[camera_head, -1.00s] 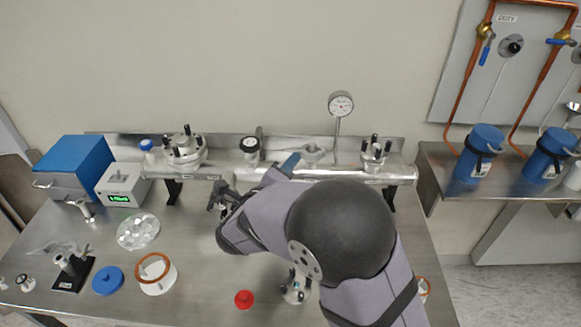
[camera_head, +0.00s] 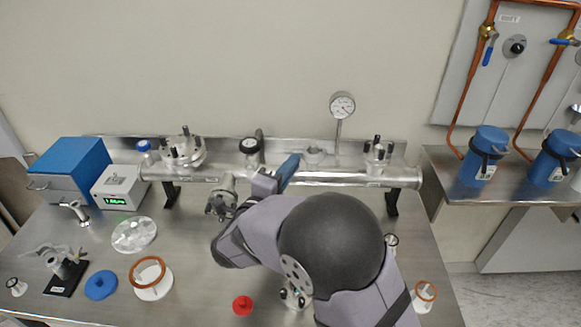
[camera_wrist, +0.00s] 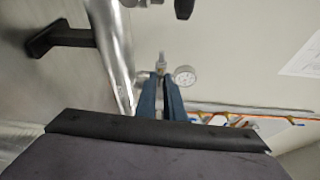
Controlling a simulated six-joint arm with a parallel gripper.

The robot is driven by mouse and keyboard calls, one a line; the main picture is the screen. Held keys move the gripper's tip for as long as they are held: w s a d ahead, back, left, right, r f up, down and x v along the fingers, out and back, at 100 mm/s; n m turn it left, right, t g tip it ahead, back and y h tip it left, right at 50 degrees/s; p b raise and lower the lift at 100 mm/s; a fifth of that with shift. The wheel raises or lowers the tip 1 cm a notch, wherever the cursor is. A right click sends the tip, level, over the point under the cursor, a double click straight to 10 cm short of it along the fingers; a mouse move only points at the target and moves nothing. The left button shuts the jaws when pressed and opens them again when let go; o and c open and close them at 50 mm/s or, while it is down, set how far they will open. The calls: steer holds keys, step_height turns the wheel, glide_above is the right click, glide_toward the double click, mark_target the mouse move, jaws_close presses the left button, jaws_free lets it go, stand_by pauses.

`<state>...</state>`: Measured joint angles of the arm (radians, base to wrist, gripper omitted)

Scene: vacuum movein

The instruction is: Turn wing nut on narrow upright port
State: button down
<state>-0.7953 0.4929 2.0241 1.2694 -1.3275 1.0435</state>
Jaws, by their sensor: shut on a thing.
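My gripper (camera_head: 296,159) is at the long metal manifold, its blue fingers reaching to the left side of the narrow upright port (camera_head: 314,152). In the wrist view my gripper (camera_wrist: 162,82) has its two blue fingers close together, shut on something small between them. I take this to be the wing nut, but its shape is hidden by the fingers. A small metal fitting (camera_wrist: 162,62) shows just past the fingertips. My arm covers part of the manifold front in the head view.
A gauge (camera_head: 342,105) stands right of the port, with a bolted flange port (camera_head: 377,154) beyond. A red cap (camera_head: 242,305), blue cap (camera_head: 101,285) and copper-ringed part (camera_head: 150,287) lie on the bench.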

steer(key=c, duration=1.9)
jaws_free()
steer(key=shift+o, duration=0.2)
steer(key=b+v, duration=0.1)
steer(key=v, duration=0.6)
steer(key=shift+s+b, duration=0.15)
steer(key=shift+b, duration=0.2)
steer(key=shift+a, duration=0.1)
